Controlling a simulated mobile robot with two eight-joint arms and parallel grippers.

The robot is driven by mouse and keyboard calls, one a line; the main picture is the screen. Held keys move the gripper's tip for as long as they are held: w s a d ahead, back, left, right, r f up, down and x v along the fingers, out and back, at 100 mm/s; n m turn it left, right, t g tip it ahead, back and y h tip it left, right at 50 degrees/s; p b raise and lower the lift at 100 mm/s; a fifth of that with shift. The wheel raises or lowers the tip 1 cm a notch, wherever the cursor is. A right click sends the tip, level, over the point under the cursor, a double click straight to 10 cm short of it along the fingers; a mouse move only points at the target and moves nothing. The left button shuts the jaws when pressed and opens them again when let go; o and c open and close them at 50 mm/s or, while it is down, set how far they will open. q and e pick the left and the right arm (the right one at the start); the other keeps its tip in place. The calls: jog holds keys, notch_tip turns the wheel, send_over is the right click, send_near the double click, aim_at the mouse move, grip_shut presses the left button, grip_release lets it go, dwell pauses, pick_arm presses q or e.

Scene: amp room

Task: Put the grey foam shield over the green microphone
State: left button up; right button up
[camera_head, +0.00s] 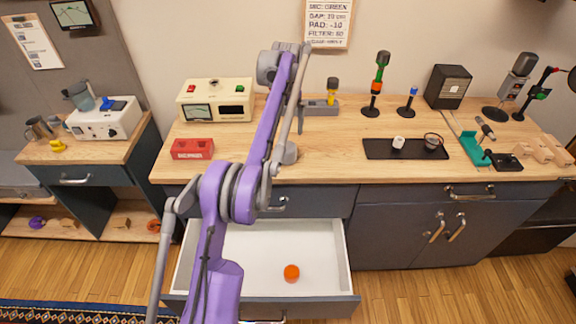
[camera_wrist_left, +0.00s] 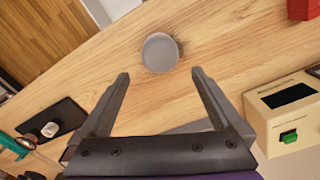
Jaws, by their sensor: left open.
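The grey foam shield (camera_head: 290,153) stands on the wooden counter near its front edge, partly hidden behind my purple left arm. In the left wrist view the shield (camera_wrist_left: 160,53) is a round grey shape just beyond my open fingertips, with nothing between the fingers. My left gripper (camera_wrist_left: 160,78) hangs above the counter behind the shield; in the head view the arm hides part of it. Another stand with a green part (camera_head: 541,93) is at the far right. My right gripper is out of view.
A blue-topped one (camera_head: 412,92) stands farther right. A black tray (camera_head: 375,150), a cream amp (camera_head: 217,110) and a red box (camera_head: 192,149) share the counter. An open drawer (camera_head: 245,265) juts out below.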

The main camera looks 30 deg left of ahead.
pick_arm(q)
jog(key=s+d+r+t, duration=0.1)
jog(key=s+d+r, duration=0.1)
jog(key=s+d, duration=0.4)
jog(key=s+d+r+t, duration=0.2)
jog(key=s+d+r, duration=0.1)
jog(key=s+d, duration=0.35)
jog(key=s+d+f+t, duration=0.1)
jog(key=s+d+f, duration=0.2)
jog(key=s, duration=0.4)
jog(key=s+d+f+m+t, duration=0.1)
jog(key=s+d+f, duration=0.2)
jog(key=s+f, duration=0.2)
jog(key=s+d+f, duration=0.3)
jog(key=s+f, duration=0.2)
jog(key=s, duration=0.5)
jog(key=shift+d+m+t, duration=0.35)
jog(key=shift+m+t, duration=0.05)
